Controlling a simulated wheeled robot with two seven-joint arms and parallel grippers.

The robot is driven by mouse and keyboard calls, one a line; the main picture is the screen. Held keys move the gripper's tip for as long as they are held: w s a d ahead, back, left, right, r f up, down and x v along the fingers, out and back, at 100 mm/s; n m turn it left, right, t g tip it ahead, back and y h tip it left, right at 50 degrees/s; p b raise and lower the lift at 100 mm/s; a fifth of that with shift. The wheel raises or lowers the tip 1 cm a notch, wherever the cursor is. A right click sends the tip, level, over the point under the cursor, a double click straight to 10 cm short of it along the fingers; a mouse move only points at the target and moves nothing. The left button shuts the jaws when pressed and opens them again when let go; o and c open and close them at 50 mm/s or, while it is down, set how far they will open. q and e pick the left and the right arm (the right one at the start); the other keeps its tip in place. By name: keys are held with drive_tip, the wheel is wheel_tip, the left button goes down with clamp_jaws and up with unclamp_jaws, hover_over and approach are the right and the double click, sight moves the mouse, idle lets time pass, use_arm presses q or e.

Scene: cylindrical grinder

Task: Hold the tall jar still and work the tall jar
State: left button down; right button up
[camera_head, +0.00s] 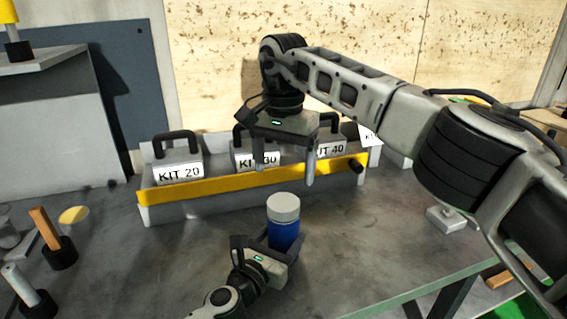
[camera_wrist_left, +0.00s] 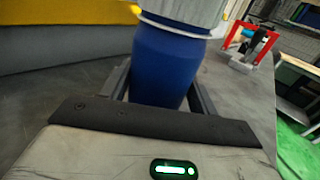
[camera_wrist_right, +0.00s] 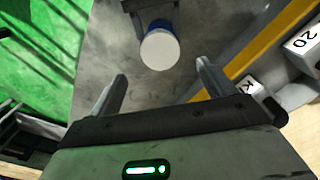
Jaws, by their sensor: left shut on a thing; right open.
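The tall jar (camera_head: 284,233) has a blue body and a grey-white lid. It stands upright on the grey table. My left gripper (camera_head: 268,246) is shut on its blue body, low down. In the left wrist view the jar (camera_wrist_left: 165,62) sits between the two fingers (camera_wrist_left: 160,90). My right gripper (camera_head: 285,172) is open and empty, above the jar and a little behind it, pointing down. In the right wrist view the jar's pale round lid (camera_wrist_right: 160,50) lies ahead of the open fingers (camera_wrist_right: 160,88), apart from them.
A grey rack (camera_head: 160,212) with a yellow front rail (camera_head: 245,184) stands behind the jar. It holds several handled kit boxes, such as KIT 20 (camera_head: 178,170). Handled tools (camera_head: 58,245) stand at the left. The table (camera_head: 165,275) around the jar is mostly clear.

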sight(284, 202)
drive_tip(key=shift+f, duration=4.05)
drive_tip(key=c, duration=1)
